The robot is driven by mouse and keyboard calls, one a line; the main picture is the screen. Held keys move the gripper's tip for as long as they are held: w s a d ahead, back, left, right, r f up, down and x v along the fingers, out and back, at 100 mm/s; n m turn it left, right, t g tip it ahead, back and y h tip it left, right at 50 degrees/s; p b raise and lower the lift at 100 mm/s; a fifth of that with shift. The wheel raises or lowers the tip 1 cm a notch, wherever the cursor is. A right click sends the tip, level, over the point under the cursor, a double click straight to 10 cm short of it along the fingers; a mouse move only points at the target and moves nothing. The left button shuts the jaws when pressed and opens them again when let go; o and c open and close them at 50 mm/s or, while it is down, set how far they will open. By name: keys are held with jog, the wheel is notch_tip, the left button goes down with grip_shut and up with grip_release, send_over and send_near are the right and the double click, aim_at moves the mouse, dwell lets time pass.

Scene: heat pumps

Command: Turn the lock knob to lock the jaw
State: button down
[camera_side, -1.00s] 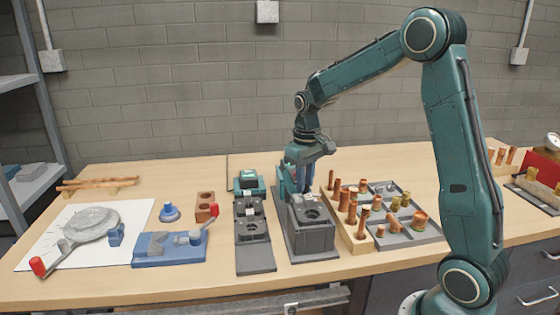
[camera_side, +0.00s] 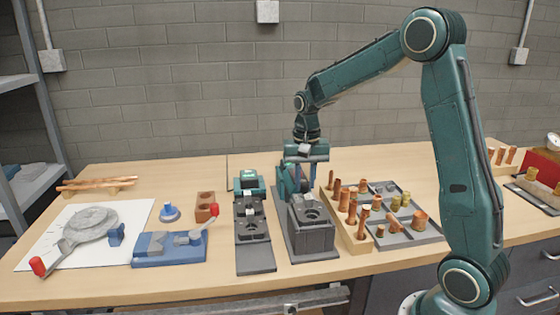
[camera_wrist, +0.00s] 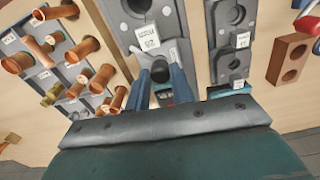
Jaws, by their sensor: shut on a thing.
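The larger grey jaw fixture (camera_side: 312,235) stands on the bench under my arm, with a round recess in its top. My gripper (camera_side: 298,185) is at its rear end, pointing down. In the wrist view, the two blue-grey fingers of my gripper (camera_wrist: 161,90) are on either side of a dark lock knob (camera_wrist: 160,73) behind the fixture's white label. The gripper is shut on this knob. The knob's lower part and the finger contact are partly hidden, and the knob's exact angle cannot be told.
A smaller grey fixture (camera_side: 253,233) stands close on the left. A wooden rack (camera_side: 358,235) with copper fittings and a grey tray (camera_side: 415,232) stand close on the right. A blue tool (camera_side: 165,250) with a red-tipped lever lies farther left. Space above the fixtures is clear.

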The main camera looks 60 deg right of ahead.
aim_at(305, 183)
dwell(0.4)
jog(key=c, duration=1.2)
grip_release()
notch_tip(305, 183, up, 14)
jog(key=s+a+r+n+t, duration=0.2)
jog(key=s+a+n+t, duration=0.15)
jog(key=s+a, duration=0.6)
jog(key=s+a+f+n+t, duration=0.1)
jog(key=s+a+f+n, duration=0.1)
jog(key=s, duration=0.4)
jog(key=s+a+f+n+t, duration=0.1)
jog(key=s+a+f+n, duration=0.1)
jog(key=s, duration=0.4)
jog(key=shift+s+a+f+n, duration=0.2)
jog(key=shift+a+f+n, duration=0.2)
jog(key=shift+f+n, duration=0.65)
